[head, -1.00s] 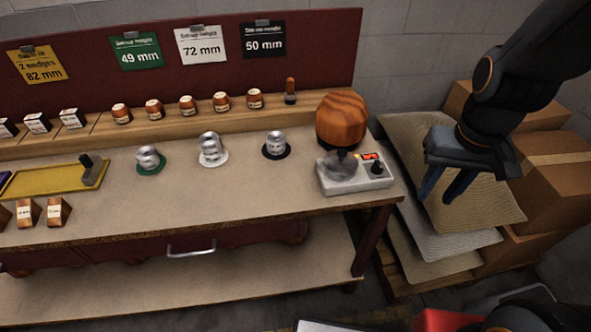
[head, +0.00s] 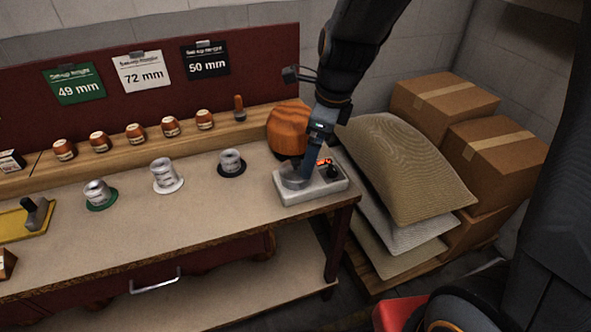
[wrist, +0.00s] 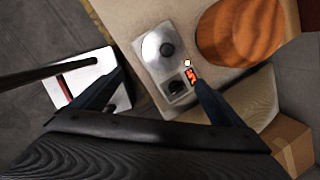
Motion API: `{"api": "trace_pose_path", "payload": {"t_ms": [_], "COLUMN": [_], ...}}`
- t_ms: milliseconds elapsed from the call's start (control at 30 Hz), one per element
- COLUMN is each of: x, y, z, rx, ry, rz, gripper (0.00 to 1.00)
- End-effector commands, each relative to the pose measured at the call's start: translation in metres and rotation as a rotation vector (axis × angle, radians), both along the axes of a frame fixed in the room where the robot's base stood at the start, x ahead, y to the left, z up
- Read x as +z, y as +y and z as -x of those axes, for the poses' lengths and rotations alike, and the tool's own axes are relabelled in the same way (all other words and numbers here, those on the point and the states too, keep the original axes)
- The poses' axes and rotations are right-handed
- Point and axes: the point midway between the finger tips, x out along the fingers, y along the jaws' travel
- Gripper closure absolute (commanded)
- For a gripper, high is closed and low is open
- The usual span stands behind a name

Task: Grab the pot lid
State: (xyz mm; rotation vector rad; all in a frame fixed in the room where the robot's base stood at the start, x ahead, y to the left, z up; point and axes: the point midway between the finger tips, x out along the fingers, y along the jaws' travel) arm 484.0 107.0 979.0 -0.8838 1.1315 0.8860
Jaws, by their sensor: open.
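The pot lid (head: 292,181) is a round grey disc with a dark knob, on a small pale device (head: 318,190) at the right end of the workbench. In the wrist view the lid (wrist: 152,56) and its knob (wrist: 167,49) lie ahead of my fingertips, towards the top of the picture. My gripper (head: 308,170) points down over the device and partly hides the lid and knob in the head view. In the wrist view my gripper (wrist: 160,80) has its fingers wide apart with nothing between them. I cannot tell its exact height above the lid.
A wooden hat block (head: 288,128) stands close behind the device. Several silver spools (head: 165,175) sit to the left on the bench (head: 220,222). Cushions (head: 405,170) and cardboard boxes (head: 445,104) are stacked to the right.

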Motion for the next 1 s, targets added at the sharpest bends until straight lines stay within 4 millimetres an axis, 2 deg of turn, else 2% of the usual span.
{"api": "trace_pose_path", "payload": {"t_ms": [100, 200, 333, 767, 1000], "x": [0.001, 0.002, 0.002, -0.034, -0.066], "y": [0.016, 0.025, 0.032, 0.038, 0.041], "z": [-0.012, -0.019, -0.023, -0.03, -0.035], "rx": [-0.219, -0.36, -0.464, -0.494, -0.493], "ry": [0.023, 0.039, 0.052, 0.059, 0.059], "rz": [-0.062, -0.102, -0.131, -0.138, -0.138], "gripper": [0.07, 0.07, 0.07, 0.07, 0.07]}}
